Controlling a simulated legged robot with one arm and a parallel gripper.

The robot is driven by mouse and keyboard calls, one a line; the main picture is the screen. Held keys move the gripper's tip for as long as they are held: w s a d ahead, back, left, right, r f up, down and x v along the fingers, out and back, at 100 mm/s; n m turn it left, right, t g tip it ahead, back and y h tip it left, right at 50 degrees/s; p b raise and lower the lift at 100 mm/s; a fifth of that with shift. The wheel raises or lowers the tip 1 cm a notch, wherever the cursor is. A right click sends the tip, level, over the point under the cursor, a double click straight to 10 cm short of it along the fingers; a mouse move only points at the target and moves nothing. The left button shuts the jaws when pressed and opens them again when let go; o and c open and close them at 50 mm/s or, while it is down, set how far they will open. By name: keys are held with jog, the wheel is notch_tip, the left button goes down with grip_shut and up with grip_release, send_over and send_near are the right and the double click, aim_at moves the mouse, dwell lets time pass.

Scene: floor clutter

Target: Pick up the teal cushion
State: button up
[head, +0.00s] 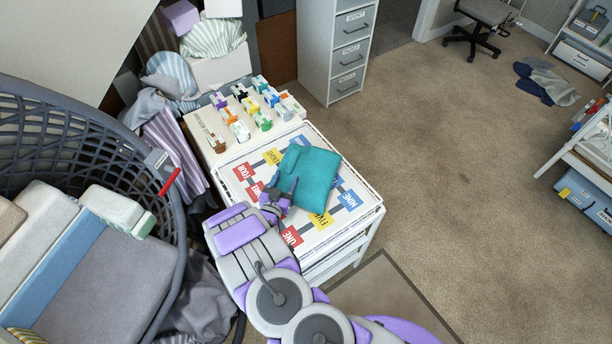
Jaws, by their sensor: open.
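The teal cushion (307,179) lies on the white board with coloured word cards (255,173), on top of a low white drawer unit. My gripper (280,188) is at the cushion's lower left edge, with its jaws open. One finger overlaps the cushion in the picture. I cannot tell whether it touches the cushion. My arm comes in from below and hides part of the board's lower left.
A white rack of small coloured items (246,112) stands behind the board. A grey basket (88,130) with cushions stands at left. A filing cabinet (337,52) stands behind. Crumpled clothes (545,82) lie far right. The carpet (450,170) at right is mostly clear.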

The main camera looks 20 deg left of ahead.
aim_at(287, 172)
jog(key=w, duration=0.4)
jog(key=shift+w+r+b, duration=0.25)
jog(key=shift+r+b, duration=0.05)
jog(key=shift+r, duration=0.1)
jog(key=shift+w+d, duration=0.1)
jog(key=shift+w, duration=0.55)
jog(key=shift+c, duration=0.3)
grip_shut()
